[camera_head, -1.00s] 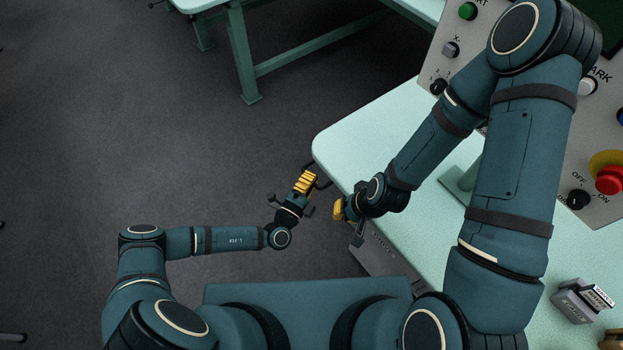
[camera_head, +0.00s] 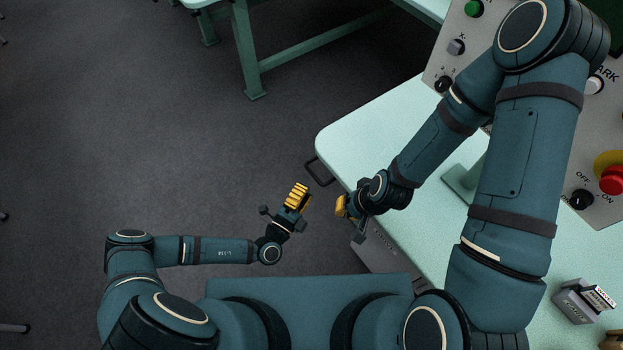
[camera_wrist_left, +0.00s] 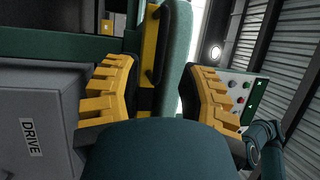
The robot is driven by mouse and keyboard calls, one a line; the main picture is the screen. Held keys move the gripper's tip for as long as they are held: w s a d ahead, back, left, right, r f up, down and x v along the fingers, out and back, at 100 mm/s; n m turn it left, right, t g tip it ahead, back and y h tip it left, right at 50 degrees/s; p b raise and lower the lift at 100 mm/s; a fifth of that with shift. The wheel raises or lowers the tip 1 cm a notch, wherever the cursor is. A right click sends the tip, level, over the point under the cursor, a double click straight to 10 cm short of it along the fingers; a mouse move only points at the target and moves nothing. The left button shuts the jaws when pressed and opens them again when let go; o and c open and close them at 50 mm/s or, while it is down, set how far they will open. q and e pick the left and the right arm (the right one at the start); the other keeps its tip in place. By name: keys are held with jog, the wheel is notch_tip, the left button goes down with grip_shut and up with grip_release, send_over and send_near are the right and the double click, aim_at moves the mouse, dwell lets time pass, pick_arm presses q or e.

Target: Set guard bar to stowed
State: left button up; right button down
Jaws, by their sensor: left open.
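A black hoop-shaped bar (camera_head: 320,172), which may be the guard bar, sticks out from the side of the pale green table near its rounded corner. My left gripper (camera_head: 297,198) is open and empty over the floor, to the left of and below this bar, apart from it. In the left wrist view its two yellow fingers (camera_wrist_left: 165,82) are spread. Beyond them show a yellow strip (camera_wrist_left: 149,45) with a dark rod and the table edge. My right gripper (camera_head: 345,208) is at the table's side edge, partly hidden by its wrist; its opening is unclear.
The table (camera_head: 375,130) has a control panel (camera_head: 596,170) with a red button and knobs. A grey box marked DRIVE (camera_wrist_left: 40,115) shows at left in the left wrist view. Another green table (camera_head: 245,50) stands at the back.

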pick_arm(q)
jog(key=v, duration=0.6)
jog(key=shift+s, duration=0.1)
dwell(0.5)
